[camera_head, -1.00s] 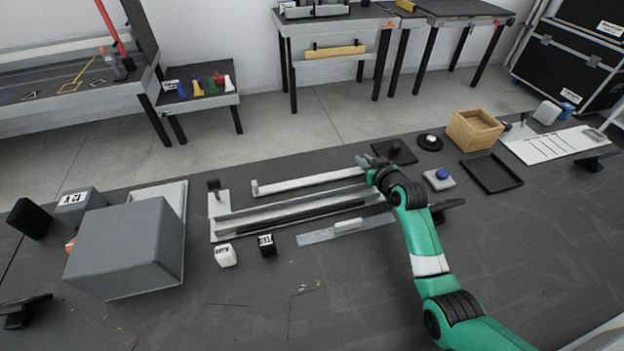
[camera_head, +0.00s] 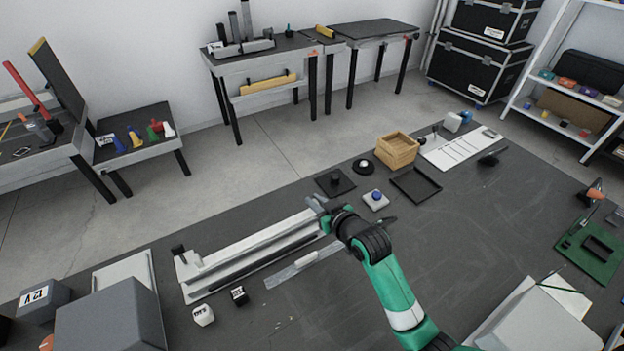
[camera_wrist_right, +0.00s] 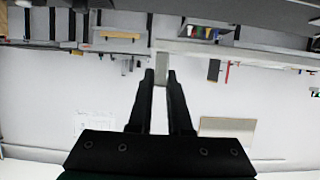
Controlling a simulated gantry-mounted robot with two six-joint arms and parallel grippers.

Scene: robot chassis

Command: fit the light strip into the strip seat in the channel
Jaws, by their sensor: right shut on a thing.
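The light strip (camera_head: 262,235) is a long pale bar in the head view. It runs along the back side of the channel (camera_head: 190,294), a long fixture with a dark groove and a black post at its left end. My right gripper (camera_head: 316,204) is at the strip's far right end, shut on it. In the right wrist view a short grey piece of the strip (camera_wrist_right: 161,66) shows between the fingertips. I cannot tell whether the strip touches the channel or hovers over it, and the seat is not clearly visible. My left gripper is not in view.
A flat grey plate with a small white block (camera_head: 304,260) lies in front of the channel. A grey box (camera_head: 110,318) stands left. A blue-button box (camera_head: 375,199) and black tray (camera_head: 416,185) lie right.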

